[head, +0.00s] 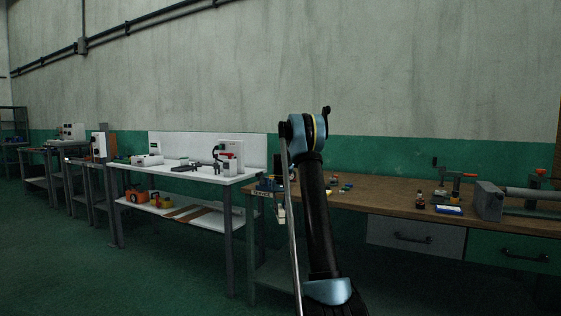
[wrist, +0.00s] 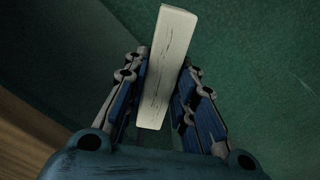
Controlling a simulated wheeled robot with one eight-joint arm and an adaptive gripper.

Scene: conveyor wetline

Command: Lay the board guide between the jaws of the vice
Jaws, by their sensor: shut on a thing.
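My gripper (wrist: 164,62) is shut on a pale cream flat bar, which I take for the board guide (wrist: 167,85). In the wrist view its long side runs up the picture between the blue finger pads, tilted a little right. Dark green floor lies beneath it. In the head view my arm stands in front of the bench's left end, and a pale piece, likely the guide (head: 281,216), shows beside it. A blue shape (head: 267,186) is there too; I cannot tell whether it is the vice or my gripper. No vice jaws show clearly.
The wooden bench (head: 390,198) runs right, with small coloured parts, a clamp-like stand (head: 455,186) and a grey block with a cylinder (head: 489,202). A white table (head: 215,175) with tools stands left. Its lower shelf holds several things. The floor (head: 170,275) in front is clear.

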